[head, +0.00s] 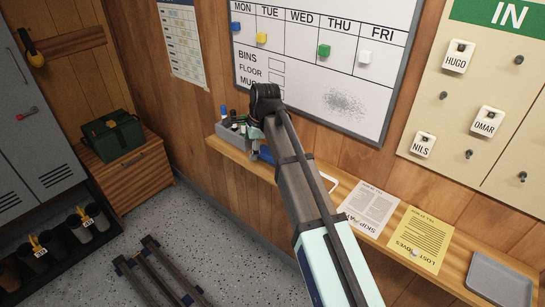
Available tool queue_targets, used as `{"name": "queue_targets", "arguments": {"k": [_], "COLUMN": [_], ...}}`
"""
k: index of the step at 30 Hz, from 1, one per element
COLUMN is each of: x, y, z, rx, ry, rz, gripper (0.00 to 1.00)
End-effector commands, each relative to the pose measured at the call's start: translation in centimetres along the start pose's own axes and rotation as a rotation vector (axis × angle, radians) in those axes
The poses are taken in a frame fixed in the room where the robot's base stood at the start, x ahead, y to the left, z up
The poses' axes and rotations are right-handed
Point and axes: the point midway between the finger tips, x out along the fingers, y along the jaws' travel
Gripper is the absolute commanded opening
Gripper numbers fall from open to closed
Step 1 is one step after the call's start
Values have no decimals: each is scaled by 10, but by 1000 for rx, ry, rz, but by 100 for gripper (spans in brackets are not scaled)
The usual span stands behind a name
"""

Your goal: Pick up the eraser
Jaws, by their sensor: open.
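A small dark blue block (265,154), which looks like the eraser, lies on the wooden ledge below the whiteboard. My arm hides much of it, so its full shape does not show. My arm reaches up from the lower right and bends down at the wrist over the ledge. My gripper (255,134) is open, just above or beside the blue block and right of the grey marker holder. Its fingers are mostly hidden, and I cannot tell whether they touch the block.
The grey holder (231,131) with several markers stands at the ledge's left end. A white sheet (370,209), a yellow sheet (420,240) and a grey tray (499,281) lie along the ledge to the right. The whiteboard (300,75) is close behind my wrist.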

Motion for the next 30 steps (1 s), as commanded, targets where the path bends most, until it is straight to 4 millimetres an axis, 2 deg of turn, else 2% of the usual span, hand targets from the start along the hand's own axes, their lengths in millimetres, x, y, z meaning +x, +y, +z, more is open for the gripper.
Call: {"name": "queue_targets", "arguments": {"k": [1,6,10,15,20,30], "x": [-25,-77,-108,-129,-124,-66], "y": [-1,2,5,8,9,7], "z": [-16,-53,-75,-90,-92,-87], "rx": [100,449,691,875,916,913], "ry": [-10,-40,-60,-75,-79,-78], "rz": [-4,-4,-5,-1,3,4], "gripper": [79,79,79,79,79,79]}}
